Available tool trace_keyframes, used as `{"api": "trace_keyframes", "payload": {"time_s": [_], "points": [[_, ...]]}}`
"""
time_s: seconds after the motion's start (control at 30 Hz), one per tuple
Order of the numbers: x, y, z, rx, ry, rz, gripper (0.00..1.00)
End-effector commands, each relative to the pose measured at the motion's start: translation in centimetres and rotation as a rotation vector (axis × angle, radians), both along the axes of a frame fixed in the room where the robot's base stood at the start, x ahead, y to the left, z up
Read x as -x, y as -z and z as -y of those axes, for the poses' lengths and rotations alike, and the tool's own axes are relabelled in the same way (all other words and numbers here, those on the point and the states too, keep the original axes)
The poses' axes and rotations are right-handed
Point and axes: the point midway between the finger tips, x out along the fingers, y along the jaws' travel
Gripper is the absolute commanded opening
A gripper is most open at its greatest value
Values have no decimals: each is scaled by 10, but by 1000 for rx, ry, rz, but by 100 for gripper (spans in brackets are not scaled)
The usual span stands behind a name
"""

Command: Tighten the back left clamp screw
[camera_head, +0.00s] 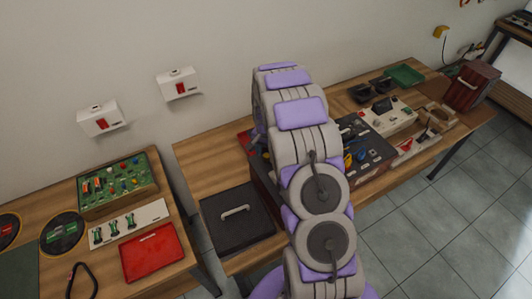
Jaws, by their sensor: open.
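My purple and grey arm (315,165) rises through the middle of the view and covers part of the right workbench. My gripper is not visible; it is hidden behind the arm or out of view. I cannot make out the back left clamp screw. A dark panel box (376,149) with small coloured parts stands just right of the arm, partly covered by it. A white strip (153,211) on the left bench carries several upright green parts; I cannot tell whether any is a clamp.
The right workbench (204,150) holds a black lidded box (254,228), a green tray (405,75) and a brown box (471,88). The left bench holds a green board (118,184) and a red case (152,251). Two white boxes (179,84) hang on the wall. Tiled floor (450,220) is clear at right.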

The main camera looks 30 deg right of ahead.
Motion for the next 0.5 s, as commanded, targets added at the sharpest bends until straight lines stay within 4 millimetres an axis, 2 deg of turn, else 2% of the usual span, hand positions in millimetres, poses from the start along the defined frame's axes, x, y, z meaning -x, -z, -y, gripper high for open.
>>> {"api": "trace_keyframes", "payload": {"time_s": [0.5], "points": [[-2, -108, 1, 2, 0, 5, 53]]}}
